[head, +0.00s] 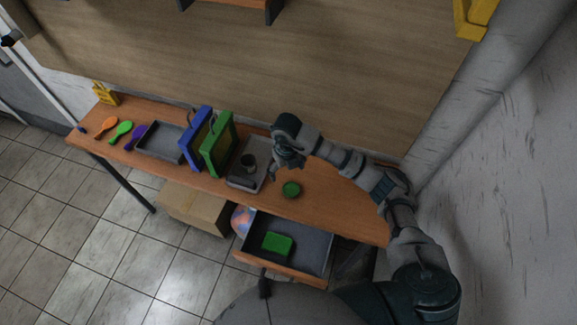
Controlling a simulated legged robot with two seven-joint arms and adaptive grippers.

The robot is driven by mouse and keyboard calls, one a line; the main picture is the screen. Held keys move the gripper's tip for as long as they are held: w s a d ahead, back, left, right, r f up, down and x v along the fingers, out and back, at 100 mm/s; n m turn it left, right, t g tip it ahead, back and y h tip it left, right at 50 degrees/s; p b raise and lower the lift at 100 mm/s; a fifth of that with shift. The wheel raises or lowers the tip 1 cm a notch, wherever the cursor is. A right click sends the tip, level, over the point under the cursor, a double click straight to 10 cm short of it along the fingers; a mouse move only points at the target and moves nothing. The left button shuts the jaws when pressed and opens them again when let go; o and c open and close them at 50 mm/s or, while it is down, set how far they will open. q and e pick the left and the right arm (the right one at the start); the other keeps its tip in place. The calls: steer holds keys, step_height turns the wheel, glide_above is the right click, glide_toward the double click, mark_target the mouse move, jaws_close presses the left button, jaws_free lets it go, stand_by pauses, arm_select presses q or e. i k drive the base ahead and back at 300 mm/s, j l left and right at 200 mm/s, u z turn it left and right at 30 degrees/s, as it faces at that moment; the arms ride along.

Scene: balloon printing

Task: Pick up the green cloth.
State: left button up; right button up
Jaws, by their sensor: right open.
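A green, folded-looking rectangular piece, which looks like the green cloth (278,244), lies in the open grey drawer (312,244) below the table front. My right gripper (273,172) is open above the tabletop, beside the grey tray (241,181) with a dark cup (248,162) in it. It is well behind and above the drawer, apart from the green piece. A round green item (291,189) lies on the table just right of the gripper. My left gripper is not in view.
The wooden table (335,203) also bears green (218,146) and blue (195,138) frames, another grey tray (160,141) and several coloured paddles (121,132). A cardboard box (194,207) stands below. The table's right part is clear.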

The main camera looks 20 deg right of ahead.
mark_target(275, 243)
steer(key=k+j, duration=1.25)
